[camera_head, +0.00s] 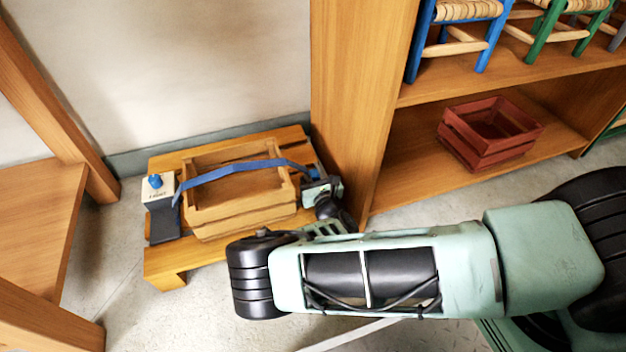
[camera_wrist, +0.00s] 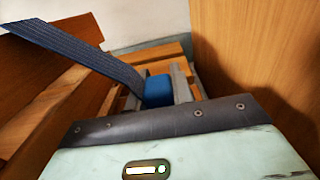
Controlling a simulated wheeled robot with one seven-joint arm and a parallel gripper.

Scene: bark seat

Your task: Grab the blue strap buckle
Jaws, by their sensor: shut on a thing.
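A blue strap (camera_head: 235,168) runs from a grey post with a blue knob (camera_head: 157,190) at the left, up over a wooden slatted crate (camera_head: 240,222), to my gripper (camera_head: 318,188) at the right. The blue strap buckle (camera_wrist: 158,90) is at the strap's right end in the wrist view. My gripper (camera_wrist: 156,96) is shut on the buckle, with a grey finger showing at its right side. In the head view only a little blue of the buckle (camera_head: 315,173) shows; my gripper hides the rest.
The crate stands on a low wooden pallet (camera_head: 165,262) against the wall. A wooden shelf upright (camera_head: 350,90) rises close to the right of my gripper. A red crate (camera_head: 480,150) and small stools (camera_head: 460,30) sit on the shelves. A wooden frame (camera_head: 45,200) stands at the left.

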